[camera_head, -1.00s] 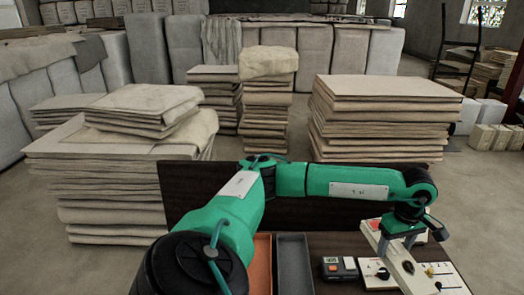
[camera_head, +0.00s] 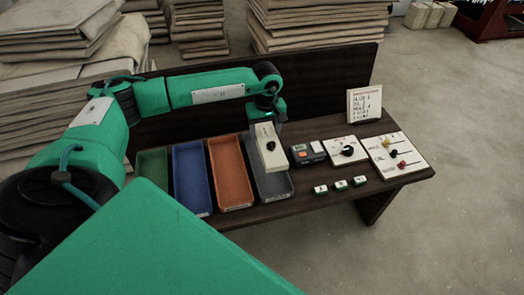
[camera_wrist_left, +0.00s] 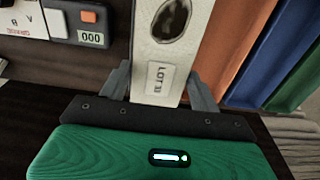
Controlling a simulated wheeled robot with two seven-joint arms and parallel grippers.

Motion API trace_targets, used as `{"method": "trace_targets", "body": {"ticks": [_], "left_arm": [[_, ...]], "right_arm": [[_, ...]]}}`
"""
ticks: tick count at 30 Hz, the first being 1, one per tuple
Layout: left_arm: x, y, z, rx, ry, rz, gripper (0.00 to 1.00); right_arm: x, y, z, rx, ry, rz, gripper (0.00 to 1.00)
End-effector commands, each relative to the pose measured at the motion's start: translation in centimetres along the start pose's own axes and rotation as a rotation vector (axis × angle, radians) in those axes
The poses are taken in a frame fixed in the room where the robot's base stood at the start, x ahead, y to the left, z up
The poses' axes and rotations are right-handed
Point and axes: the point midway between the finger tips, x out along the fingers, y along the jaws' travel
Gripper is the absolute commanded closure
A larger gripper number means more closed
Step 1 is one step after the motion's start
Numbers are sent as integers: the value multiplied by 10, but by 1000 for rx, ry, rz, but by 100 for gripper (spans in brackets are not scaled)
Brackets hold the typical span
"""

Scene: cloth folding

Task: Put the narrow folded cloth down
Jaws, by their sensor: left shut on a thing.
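The narrow folded cloth (camera_head: 271,158) is a pale, flat strip with a dark oval mark. In the left wrist view it (camera_wrist_left: 165,50) carries a label reading "LOT" and a number. My left gripper (camera_head: 266,128) is shut on one end of it, a finger on each side in the left wrist view (camera_wrist_left: 159,88). The cloth is at the grey tray (camera_head: 280,187) and hides part of it. I cannot tell whether it touches the tray floor. My right gripper is not in view.
Orange (camera_head: 231,175), blue (camera_head: 191,178) and green (camera_head: 153,166) trays stand left of the grey one. A small meter (camera_head: 308,153), a dial panel (camera_head: 347,149), a slider panel (camera_head: 397,155) and a sign card (camera_head: 364,105) are to the right. Cloth stacks (camera_head: 310,25) stand behind the bench.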

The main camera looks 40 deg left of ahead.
Motion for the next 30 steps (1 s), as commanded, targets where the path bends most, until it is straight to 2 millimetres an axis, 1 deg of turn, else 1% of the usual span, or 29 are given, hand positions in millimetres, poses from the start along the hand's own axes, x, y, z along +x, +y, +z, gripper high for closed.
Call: {"method": "trace_targets", "body": {"ticks": [1, 3, 6, 9, 16, 21, 23, 25, 30], "left_arm": [[17, 0, 1, -1, -3, -3, 63], [36, 0, 1, 0, -3, -2, 63], [60, 0, 1, 0, -2, -2, 63], [78, 0, 0, -1, -1, -1, 63], [99, 0, 0, -1, -1, 0, 63], [125, 1, 0, 0, -1, 0, 63], [131, 0, 0, -1, 0, 0, 63], [134, 0, 0, -1, 0, 0, 63], [134, 0, 0, -1, 0, 1, 63]], "right_arm": [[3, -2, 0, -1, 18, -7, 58], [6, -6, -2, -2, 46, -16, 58], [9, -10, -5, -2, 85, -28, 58], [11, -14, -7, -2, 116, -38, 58], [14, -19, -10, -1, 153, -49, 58], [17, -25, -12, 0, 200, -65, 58], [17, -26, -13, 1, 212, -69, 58], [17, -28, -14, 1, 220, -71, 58], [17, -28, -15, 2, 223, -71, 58]]}}
